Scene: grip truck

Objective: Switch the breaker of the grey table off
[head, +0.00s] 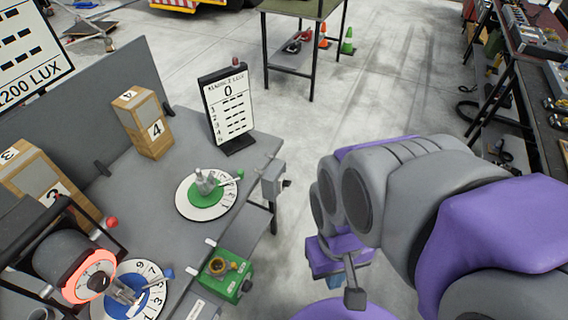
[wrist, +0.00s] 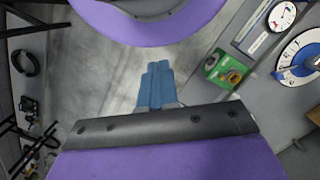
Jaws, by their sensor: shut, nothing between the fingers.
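The grey table (head: 155,190) fills the left of the head view. A grey box with a dark knob or lever (head: 272,180) is mounted on its right edge; it may be the breaker, but its switch position cannot be told. My gripper (wrist: 157,85) has blue fingers, shut and empty, pointing over bare floor. It is apart from the table, off its right side; my purple and grey arm partly hides it in the head view.
A green dial (head: 208,194), a blue dial (head: 143,290), wooden numbered boxes (head: 145,122) and a sign (head: 228,105) stand on the table. A green-topped table (head: 300,10) is behind. A cluttered dark bench (head: 520,70) is at right.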

